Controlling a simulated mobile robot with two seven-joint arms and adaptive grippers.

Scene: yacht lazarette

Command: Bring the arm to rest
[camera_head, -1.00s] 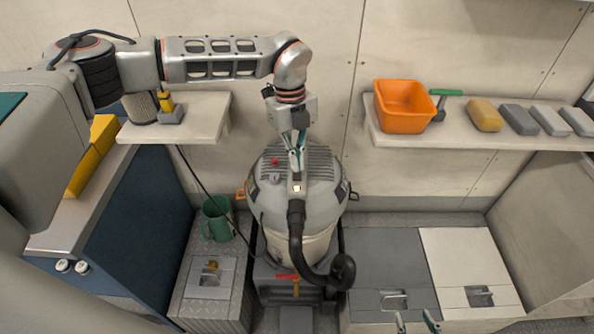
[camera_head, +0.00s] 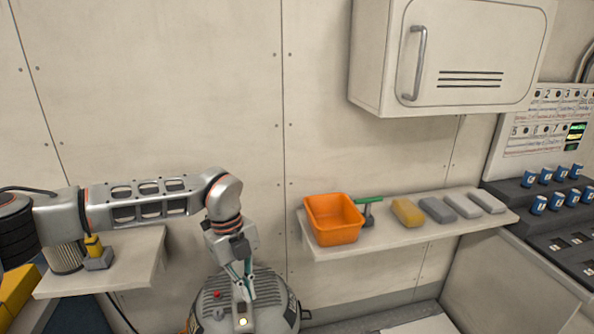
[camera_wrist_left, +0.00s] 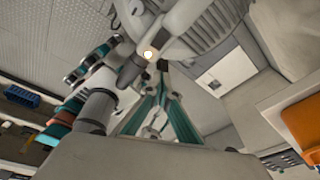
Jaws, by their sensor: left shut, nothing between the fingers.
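My left arm comes in from the left in the head view, reaching across in front of the wall. My left gripper (camera_head: 243,284) points down over the top of a grey canister vacuum (camera_head: 268,310). The gripper is shut with nothing in it. Its fingertips are at or just above the vacuum's lid near a lit button; I cannot tell if they touch. In the left wrist view the gripper fingers (camera_wrist_left: 155,122) show teal linkages in front of the vacuum's ribbed top (camera_wrist_left: 205,30). My right gripper is not in view now.
A right shelf (camera_head: 400,237) holds an orange bin (camera_head: 334,218), a green-handled tool (camera_head: 368,206), a yellow sponge (camera_head: 408,212) and several grey blocks. A left shelf (camera_head: 140,262) is beneath my arm. A wall cabinet (camera_head: 450,55) and a control panel (camera_head: 560,190) are at right.

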